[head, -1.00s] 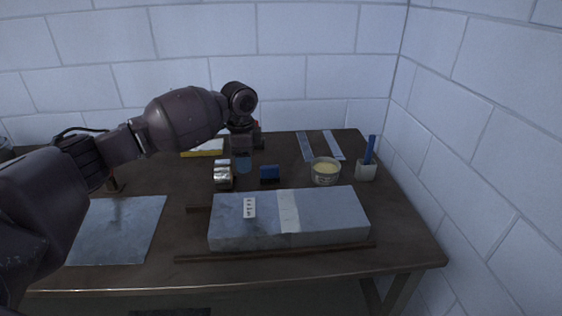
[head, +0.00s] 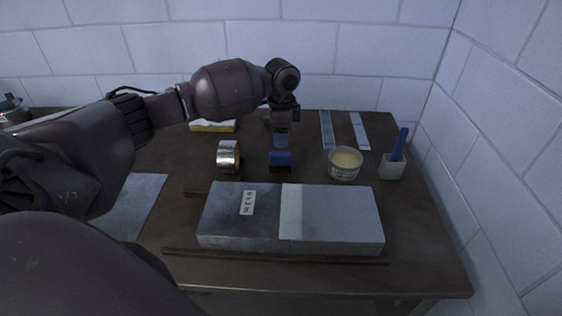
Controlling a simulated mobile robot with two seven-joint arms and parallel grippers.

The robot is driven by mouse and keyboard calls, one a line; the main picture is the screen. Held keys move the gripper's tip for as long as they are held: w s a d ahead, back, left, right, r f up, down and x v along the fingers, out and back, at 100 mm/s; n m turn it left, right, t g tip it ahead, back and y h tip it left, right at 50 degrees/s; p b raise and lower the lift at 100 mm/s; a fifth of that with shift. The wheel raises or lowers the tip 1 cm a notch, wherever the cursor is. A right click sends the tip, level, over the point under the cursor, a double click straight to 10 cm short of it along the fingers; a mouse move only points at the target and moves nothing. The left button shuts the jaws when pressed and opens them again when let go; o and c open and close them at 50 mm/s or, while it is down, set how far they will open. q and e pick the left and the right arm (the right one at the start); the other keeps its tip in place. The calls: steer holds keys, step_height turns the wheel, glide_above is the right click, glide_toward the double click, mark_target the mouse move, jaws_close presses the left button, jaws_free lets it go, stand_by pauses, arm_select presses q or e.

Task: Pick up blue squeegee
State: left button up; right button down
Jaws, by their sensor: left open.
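The blue squeegee (head: 280,163) is a small dark-blue block on the wooden table, between a silver tape roll and a tub. My left gripper (head: 281,143) reaches in from the left and points down just behind and above the squeegee. Its fingertips overlap the squeegee's upper edge in the head view, and I cannot tell if they touch it. The left gripper is open and holds nothing that I can see. My right gripper is not in view.
The silver tape roll (head: 228,157) stands left of the squeegee, the tub of pale paste (head: 345,164) right. A cup (head: 391,168) holds a blue-handled tool. A long grey duct (head: 335,215) lies in front. A yellow-and-white block (head: 212,126) and metal strips lie behind.

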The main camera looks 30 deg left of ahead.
mark_target(280, 153)
arm_select(q)
steer(key=shift+f, duration=0.9)
step_height(280, 153, down, 3)
steer(key=shift+s+a+f, duration=0.1)
steer(key=shift+a+f, duration=0.05)
steer(key=shift+f, duration=0.55)
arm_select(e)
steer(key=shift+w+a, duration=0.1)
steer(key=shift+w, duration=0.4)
arm_select(q)
steer(key=shift+c, duration=1.1)
jaws_close()
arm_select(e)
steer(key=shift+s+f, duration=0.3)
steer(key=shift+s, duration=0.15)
arm_select(q)
steer(key=shift+r, duration=0.1)
